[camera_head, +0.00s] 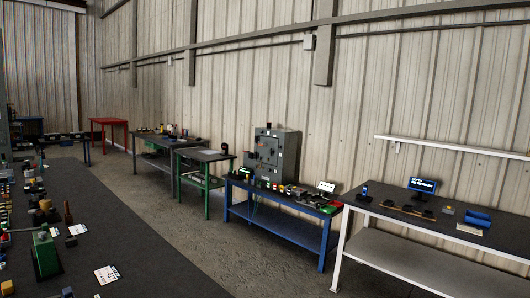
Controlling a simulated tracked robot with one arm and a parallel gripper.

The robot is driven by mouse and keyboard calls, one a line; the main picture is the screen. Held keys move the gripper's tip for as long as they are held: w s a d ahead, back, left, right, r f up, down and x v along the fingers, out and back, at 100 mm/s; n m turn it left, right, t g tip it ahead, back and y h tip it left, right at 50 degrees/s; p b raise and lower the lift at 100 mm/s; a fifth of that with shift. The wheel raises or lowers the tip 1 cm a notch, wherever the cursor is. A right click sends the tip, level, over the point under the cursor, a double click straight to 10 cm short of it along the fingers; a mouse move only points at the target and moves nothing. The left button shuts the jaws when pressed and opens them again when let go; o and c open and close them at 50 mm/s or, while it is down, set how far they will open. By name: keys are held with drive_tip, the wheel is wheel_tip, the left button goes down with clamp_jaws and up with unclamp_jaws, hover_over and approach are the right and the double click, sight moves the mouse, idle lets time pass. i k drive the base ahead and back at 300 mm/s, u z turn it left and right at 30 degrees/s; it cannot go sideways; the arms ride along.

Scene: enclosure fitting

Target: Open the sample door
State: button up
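I cannot tell whether this is the sample door. My gripper does not show in this view.
A white-framed bench (394,265) with a small screen (422,185) stands at the right. A green-framed bench (203,155) and a red table (109,121) stand farther left. A dark table (115,235) with small parts fills the lower left. Bare floor (195,222) runs between.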

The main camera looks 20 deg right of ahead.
sight(269, 142)
drive_tip(key=z, duration=0.65)
drive_tip(key=i, duration=6.7)
drive_tip(key=u, duration=0.75)
